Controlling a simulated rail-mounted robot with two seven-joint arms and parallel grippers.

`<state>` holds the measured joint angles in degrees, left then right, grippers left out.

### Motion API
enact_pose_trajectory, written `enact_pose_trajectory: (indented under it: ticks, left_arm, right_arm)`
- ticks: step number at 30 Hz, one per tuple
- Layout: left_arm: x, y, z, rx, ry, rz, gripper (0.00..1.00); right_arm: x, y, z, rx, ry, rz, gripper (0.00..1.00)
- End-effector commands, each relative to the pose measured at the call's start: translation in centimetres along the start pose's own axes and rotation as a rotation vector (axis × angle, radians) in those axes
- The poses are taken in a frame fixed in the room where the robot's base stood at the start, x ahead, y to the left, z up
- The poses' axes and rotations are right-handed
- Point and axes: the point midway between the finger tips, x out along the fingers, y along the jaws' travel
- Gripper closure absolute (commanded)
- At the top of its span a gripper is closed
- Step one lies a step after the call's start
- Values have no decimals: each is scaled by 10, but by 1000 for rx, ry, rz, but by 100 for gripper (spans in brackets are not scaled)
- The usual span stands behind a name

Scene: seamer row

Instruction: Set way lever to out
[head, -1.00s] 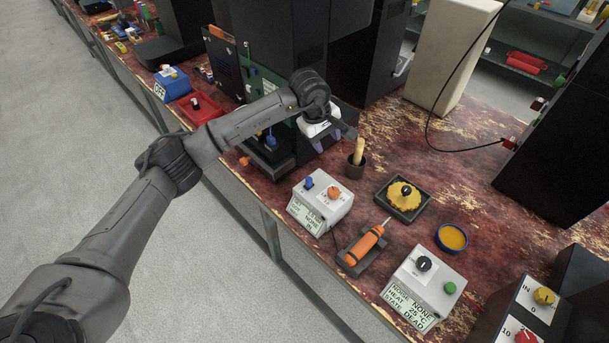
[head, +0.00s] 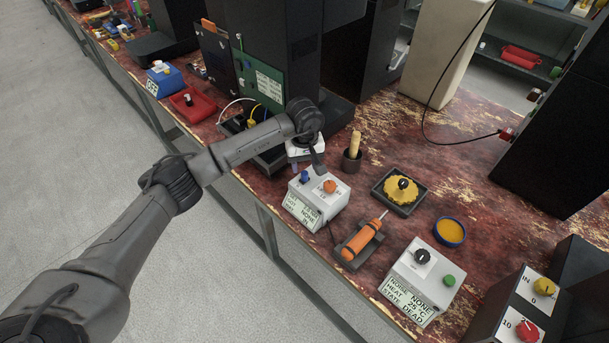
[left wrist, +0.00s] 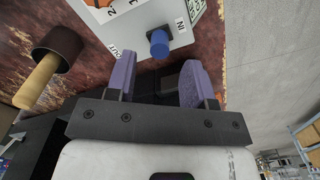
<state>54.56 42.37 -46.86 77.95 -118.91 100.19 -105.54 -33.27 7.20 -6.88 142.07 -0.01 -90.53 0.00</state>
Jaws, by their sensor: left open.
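The way lever is a short blue lever (head: 305,177) on a white control box (head: 330,196) with an orange knob and a display whose bottom line seems to read IN. The blue lever (left wrist: 158,43) also shows in the left wrist view, between an IN label on its right and an OUT label on its left, nearer IN. My left gripper (head: 306,163) is open and empty, just behind the box. In the left wrist view its two purple fingers (left wrist: 158,72) are spread, with the lever lined up between them, just beyond the tips. My right gripper is not in view.
A wooden-handled tool in a dark cup (head: 352,153) stands close right of the gripper. An orange screwdriver (head: 362,240) lies in a holder beside the box. A second white box (head: 421,278) and a yellow gear-shaped piece (head: 402,187) are farther right. A green panel (head: 258,85) stands behind.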

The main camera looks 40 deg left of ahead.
Motion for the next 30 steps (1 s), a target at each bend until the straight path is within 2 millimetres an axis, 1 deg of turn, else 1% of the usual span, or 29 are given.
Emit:
enact_pose_trajectory:
  ticks: [1, 3, 9, 15, 23, 26, 30]
  left_arm:
    - [10, 0, 1, 0, -3, -1, 52]
    - [20, 0, 1, 0, -2, -1, 52]
    - [38, 0, 0, 0, -2, 0, 52]
    - [44, 0, 0, 0, 0, 1, 52]
    - [44, 0, 0, 0, 0, 1, 52]
    - [44, 0, 0, 0, 0, 1, 59]
    - [44, 0, 0, 0, 0, 0, 73]
  right_arm:
    - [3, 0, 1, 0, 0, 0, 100]
    - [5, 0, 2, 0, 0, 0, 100]
    - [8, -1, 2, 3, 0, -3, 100]
    - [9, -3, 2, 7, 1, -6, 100]
    - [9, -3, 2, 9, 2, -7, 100]
    - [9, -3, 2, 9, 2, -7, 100]
    - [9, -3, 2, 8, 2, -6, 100]
